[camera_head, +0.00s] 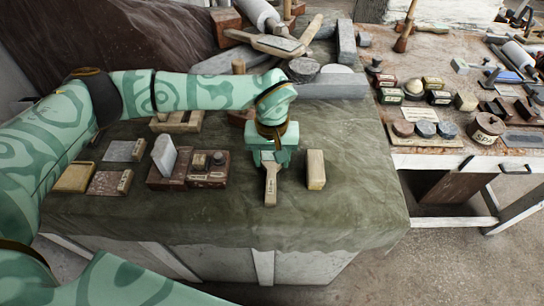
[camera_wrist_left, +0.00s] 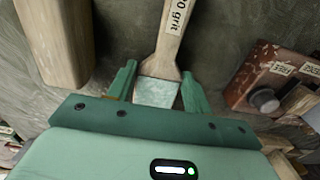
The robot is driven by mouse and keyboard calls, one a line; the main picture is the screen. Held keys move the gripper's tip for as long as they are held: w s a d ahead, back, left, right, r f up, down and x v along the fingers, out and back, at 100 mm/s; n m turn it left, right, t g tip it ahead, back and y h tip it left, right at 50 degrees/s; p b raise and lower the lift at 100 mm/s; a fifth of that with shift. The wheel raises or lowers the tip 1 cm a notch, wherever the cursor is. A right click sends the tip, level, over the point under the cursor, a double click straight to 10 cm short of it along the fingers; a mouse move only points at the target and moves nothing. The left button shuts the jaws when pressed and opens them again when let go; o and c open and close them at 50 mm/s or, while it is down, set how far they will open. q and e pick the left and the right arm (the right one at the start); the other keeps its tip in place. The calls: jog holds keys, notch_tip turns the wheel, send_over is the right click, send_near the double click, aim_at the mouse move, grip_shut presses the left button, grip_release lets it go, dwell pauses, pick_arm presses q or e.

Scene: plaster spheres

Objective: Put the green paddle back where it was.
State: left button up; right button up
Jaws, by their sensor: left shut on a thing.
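The green paddle has a pale wooden handle (camera_head: 271,184) with a paper label, which ends in "0 grit" in the left wrist view. Its pale green head shows there (camera_wrist_left: 157,92) between my fingers. My left gripper (camera_head: 268,158) is shut on the paddle at this head, near the middle of the cloth-covered table (camera_head: 330,215). The handle points toward the front edge. I cannot tell whether the paddle touches the cloth. In the head view the gripper hides the paddle's head. My right gripper is not in view.
A pale wooden block (camera_head: 316,169) stands close to the right of the paddle. A dark red box with knobs (camera_head: 208,169) and a pale rounded slab (camera_head: 164,155) are to its left. Flat plates (camera_head: 109,183) lie further left. The cloth's front right is clear.

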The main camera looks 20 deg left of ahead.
aim_at(272, 161)
pick_arm(q)
jog(key=shift+f, duration=0.15)
jog(key=o, duration=1)
notch_tip(272, 161, up, 12)
jog(key=shift+r+p, duration=0.2)
jog(key=shift+p, duration=0.7)
